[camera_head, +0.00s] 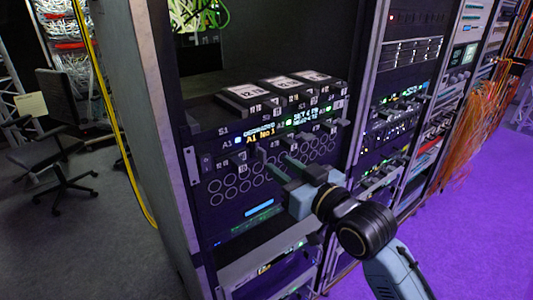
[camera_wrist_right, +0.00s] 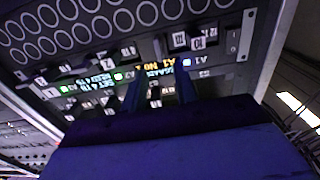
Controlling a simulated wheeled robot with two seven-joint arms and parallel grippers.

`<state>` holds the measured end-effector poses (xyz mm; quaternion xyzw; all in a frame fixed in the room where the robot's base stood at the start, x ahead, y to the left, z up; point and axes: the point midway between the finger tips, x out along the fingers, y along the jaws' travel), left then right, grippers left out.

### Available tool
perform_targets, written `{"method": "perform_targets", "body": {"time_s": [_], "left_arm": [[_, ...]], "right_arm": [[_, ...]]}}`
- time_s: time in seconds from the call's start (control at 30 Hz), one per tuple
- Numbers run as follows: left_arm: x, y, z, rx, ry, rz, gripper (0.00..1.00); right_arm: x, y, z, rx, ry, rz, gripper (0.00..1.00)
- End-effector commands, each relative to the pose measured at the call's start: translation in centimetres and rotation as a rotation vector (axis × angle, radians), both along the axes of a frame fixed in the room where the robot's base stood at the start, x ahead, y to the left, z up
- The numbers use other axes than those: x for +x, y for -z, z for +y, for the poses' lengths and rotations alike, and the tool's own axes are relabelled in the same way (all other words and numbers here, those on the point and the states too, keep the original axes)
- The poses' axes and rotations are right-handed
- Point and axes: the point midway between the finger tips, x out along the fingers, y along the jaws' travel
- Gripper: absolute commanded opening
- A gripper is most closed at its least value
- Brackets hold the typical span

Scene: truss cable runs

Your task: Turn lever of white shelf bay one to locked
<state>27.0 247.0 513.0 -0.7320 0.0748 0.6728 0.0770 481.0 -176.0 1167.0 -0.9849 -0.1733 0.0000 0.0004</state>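Three dark units with white top labels (camera_head: 283,82) sit on a shelf in the near rack. Below them is a dark panel (camera_head: 262,132) with S1 and A1 markings, lit amber and white text and small blocks with white tags. My right gripper (camera_head: 275,163) reaches toward this panel, with its two fingers apart. In the right wrist view the fingers (camera_wrist_right: 160,92) stand either side of a small dark part with white tags, below the amber text (camera_wrist_right: 156,66). I cannot tell whether they touch it. The bay one lever and its position cannot be made out. My left gripper is out of view.
A plate with round holes (camera_head: 230,187) lies below the panel. More racks (camera_head: 410,50) with orange cables (camera_head: 470,125) stand at the right. A yellow cable (camera_head: 112,120) hangs left of the near rack. An office chair (camera_head: 65,150) stands on open floor at the left.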

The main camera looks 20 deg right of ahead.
Motion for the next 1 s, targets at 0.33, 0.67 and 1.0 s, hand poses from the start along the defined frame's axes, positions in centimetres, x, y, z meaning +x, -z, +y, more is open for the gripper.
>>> {"method": "perform_targets", "body": {"time_s": [0.33, 0.67, 1.0], "left_arm": [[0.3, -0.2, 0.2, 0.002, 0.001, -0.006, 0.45], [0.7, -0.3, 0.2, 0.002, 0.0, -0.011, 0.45], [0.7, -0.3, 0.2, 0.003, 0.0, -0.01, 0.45]], "right_arm": [[5.1, -0.1, 1.9, 0.0, 0.0, -0.001, 0.29], [5.8, 0.0, 2.1, -0.001, 0.0, 0.0, 0.29], [5.7, 0.0, 2.1, -0.001, 0.0, 0.0, 0.0]]}}
